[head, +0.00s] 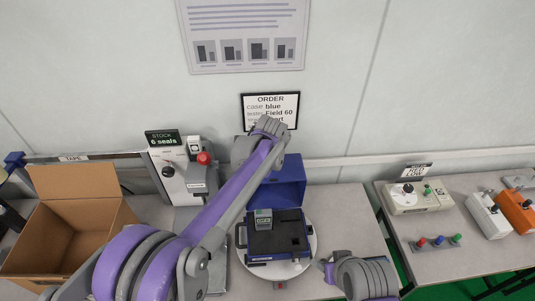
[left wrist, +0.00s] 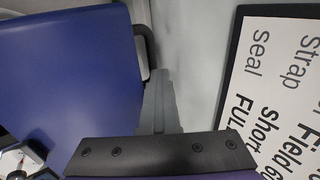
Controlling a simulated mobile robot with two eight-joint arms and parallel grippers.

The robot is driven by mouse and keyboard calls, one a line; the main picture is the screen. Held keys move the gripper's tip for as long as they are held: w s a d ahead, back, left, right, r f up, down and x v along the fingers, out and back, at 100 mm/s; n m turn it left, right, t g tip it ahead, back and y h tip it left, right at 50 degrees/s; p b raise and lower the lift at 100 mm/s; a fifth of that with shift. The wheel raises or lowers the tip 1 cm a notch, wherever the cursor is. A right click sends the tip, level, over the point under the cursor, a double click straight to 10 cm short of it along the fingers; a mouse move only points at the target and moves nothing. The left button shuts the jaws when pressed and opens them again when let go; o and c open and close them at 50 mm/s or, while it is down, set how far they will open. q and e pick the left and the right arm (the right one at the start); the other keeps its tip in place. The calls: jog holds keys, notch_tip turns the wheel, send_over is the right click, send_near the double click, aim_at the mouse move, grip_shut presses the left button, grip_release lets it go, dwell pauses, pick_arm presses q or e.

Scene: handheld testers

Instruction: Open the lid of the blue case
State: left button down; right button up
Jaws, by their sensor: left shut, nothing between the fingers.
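The blue case (head: 262,243) sits on a white round turntable (head: 312,248). Its lid (head: 288,180) stands raised at the back, and the dark interior shows, with a small tester with a greenish screen (head: 263,219) at its left. In the left wrist view the broad blue surface of the lid (left wrist: 70,65) fills the left side. My left arm reaches across to behind the lid. My left gripper (left wrist: 160,82) is shut and empty, beside the lid's edge; the arm hides much of it in the head view. My right arm shows at the lower right, its fingers unclear (head: 328,266).
An order sign (head: 270,103) hangs on the wall just behind the lid and also shows close by in the left wrist view (left wrist: 280,85). An open cardboard box (head: 75,215) and a seal station with a red knob (head: 204,158) stand left. A second table (head: 400,222) with devices is at right.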

pick_arm(q)
jog(key=shift+w+f, duration=0.25)
jog(key=shift+f, duration=0.1)
dwell(0.3)
